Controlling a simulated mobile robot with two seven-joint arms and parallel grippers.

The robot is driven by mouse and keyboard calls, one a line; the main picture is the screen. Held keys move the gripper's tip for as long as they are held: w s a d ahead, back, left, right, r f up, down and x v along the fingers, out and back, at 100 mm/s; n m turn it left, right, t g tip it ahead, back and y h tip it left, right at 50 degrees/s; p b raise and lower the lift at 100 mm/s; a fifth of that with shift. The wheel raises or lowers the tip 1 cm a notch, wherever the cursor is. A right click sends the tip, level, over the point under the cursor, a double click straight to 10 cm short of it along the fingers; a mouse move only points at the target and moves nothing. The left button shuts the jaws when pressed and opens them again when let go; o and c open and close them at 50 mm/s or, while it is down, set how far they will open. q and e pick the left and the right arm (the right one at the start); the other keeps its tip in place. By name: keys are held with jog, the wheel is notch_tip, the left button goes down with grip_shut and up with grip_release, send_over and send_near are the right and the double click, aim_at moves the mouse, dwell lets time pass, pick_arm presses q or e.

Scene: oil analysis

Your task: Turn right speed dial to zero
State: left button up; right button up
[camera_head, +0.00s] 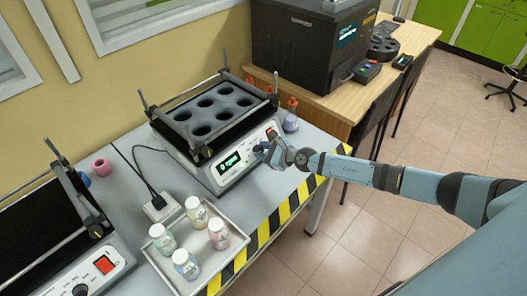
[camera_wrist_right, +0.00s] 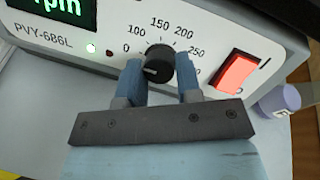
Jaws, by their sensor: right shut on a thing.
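The right speed dial (camera_wrist_right: 160,60) is a black round knob on the white front panel of the shaker (camera_head: 218,150). Numbers from 0 to 250 show around it; part of the scale at lower right is hidden by a finger. A pale mark on the knob's face sits toward its lower left. My right gripper (camera_wrist_right: 158,66) has its two blue fingers on either side of the knob, shut on it. In the head view the right gripper (camera_head: 264,152) is at the shaker's front panel and hides the dial. My left gripper is not in view.
A lit red switch (camera_wrist_right: 236,70) is right of the dial. A green display (camera_head: 230,162) is on its left. A tray (camera_head: 158,262) with several capped bottles stands in front. A second shaker (camera_head: 50,245) is at left. A bottle (camera_head: 291,118) stands beside the shaker.

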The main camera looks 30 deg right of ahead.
dwell(0.3)
jog(key=o, duration=0.9)
jog(key=shift+s, duration=0.1)
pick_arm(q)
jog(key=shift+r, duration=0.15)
pick_arm(e)
jog(key=shift+s+d+r, duration=0.15)
jog(key=shift+s+d, duration=0.05)
pick_arm(q)
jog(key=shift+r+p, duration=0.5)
jog(key=shift+p, duration=0.15)
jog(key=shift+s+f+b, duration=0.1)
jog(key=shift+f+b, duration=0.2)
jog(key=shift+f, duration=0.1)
pick_arm(e)
jog(key=v, duration=1.3)
